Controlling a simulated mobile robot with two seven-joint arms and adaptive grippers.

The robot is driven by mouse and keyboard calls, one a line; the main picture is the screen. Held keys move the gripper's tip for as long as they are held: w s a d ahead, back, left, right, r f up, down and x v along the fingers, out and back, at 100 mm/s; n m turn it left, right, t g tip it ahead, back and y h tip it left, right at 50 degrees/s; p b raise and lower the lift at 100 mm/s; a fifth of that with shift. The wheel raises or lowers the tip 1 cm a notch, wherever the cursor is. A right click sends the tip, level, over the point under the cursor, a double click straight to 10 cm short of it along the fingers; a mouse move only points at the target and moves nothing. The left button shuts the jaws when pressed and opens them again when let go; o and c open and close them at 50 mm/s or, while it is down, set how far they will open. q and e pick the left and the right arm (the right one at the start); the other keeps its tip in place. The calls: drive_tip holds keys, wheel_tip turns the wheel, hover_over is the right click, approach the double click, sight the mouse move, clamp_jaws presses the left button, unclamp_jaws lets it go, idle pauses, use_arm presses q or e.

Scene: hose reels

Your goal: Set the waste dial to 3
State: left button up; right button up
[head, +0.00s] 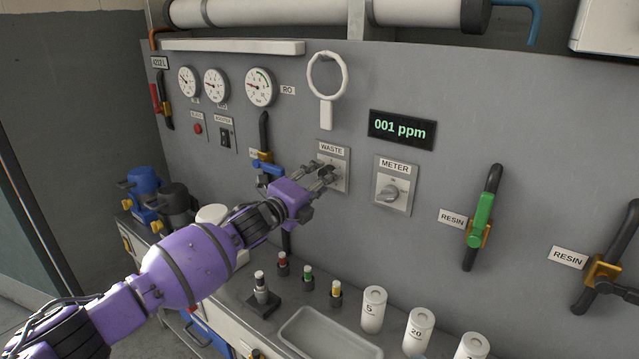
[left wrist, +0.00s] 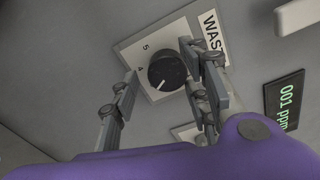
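The waste dial (left wrist: 167,70) is a round black knob on a pale plate, with a white pointer line toward the lower left in the left wrist view. The numbers 5 and 4 show on its plate; the other numbers are hidden or unreadable. In the head view, the waste plate (head: 345,160) is partly covered by my left gripper (head: 327,174). In the left wrist view, my left gripper (left wrist: 162,80) is open, with its fingers apart on either side of the dial. I cannot tell whether they touch it. My right gripper is not in view.
The meter dial (head: 390,193) is just right of the waste plate, below the display (head: 402,130) reading 001 ppm. A white ring (head: 327,75) hangs above. Below are a grey tray (head: 330,335), small bottles and white canisters (head: 373,309). A green-handled valve (head: 482,220) is farther right.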

use_arm(q)
drive_tip(key=shift+s, duration=0.1)
drive_tip(key=v, duration=1.2)
drive_tip(key=s+a+f+n+y+p, duration=0.1)
drive_tip(key=s+a+f+n+y, duration=0.15)
drive_tip(key=s+f+n, duration=0.85)
drive_tip(key=s+a+f+n+y+p, duration=0.1)
drive_tip(key=s+a+f+n+y, duration=0.15)
drive_tip(key=s+f+n, duration=0.75)
drive_tip(key=s+a+f+n+g+y, duration=0.2)
drive_tip(key=s+f, duration=0.7)
drive_tip(key=s, duration=0.5)
drive_tip(key=s+a+f+n+g+y, duration=0.3)
drive_tip(key=s+f, duration=0.7)
drive_tip(key=s, duration=0.4)
drive_tip(key=shift+s+a+f+n+g+p, duration=0.25)
drive_tip(key=shift+s+a+n+g+p, duration=0.2)
drive_tip(key=shift+a+n, duration=0.6)
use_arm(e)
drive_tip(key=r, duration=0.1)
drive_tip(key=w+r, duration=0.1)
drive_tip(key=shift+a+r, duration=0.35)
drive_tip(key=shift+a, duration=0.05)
